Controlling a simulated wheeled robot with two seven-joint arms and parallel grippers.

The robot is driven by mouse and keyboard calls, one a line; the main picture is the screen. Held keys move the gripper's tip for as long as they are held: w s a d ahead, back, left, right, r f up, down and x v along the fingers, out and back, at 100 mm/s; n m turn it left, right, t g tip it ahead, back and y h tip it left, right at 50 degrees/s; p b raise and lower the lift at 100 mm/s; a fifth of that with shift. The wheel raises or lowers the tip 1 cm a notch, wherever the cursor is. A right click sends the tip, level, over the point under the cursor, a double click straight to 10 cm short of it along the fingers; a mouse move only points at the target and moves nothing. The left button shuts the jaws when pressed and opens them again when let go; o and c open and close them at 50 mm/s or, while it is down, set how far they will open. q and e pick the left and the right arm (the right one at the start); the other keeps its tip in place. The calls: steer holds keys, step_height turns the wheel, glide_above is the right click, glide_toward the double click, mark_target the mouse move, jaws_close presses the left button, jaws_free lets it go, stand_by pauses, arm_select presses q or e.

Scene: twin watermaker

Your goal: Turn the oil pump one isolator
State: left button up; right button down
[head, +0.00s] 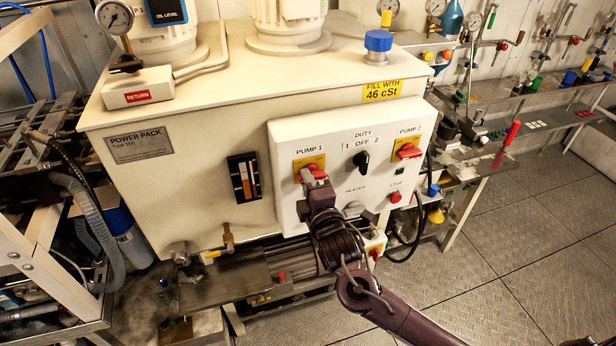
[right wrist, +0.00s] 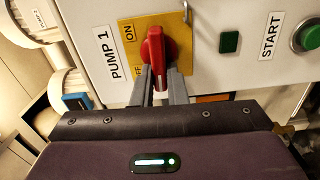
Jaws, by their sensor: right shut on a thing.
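The pump one isolator is a red rotary handle (right wrist: 153,48) on a yellow plate (right wrist: 177,30) marked ON and OFF, beside the PUMP 1 label. In the head view the isolator's yellow plate (head: 311,160) is at the upper left of the white control panel (head: 291,139). My right gripper (right wrist: 156,76) is shut on the red handle, with one finger on each side of its narrow end. In the wrist view this end points down, on the side of the OFF mark. In the head view my right gripper (head: 314,180) partly hides the handle. My left gripper is not in view.
The panel also carries a black duty selector (head: 361,161), the red pump two isolator (head: 408,151) and a red stop button (head: 395,196). A black cable hangs right of the panel. Green (right wrist: 230,42) and START buttons (right wrist: 309,37) sit near my right gripper.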

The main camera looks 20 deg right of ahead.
steer(key=shift+f+n, duration=0.1)
steer(key=shift+n, duration=0.3)
steer(key=c, duration=1.4)
jaws_free()
steer(key=shift+c, duration=0.2)
steer(key=shift+s, duration=0.1)
steer(key=s+b, duration=0.2)
steer(key=s, duration=0.5)
steer(key=shift+s, duration=0.3)
steer(key=shift+d, duration=0.15)
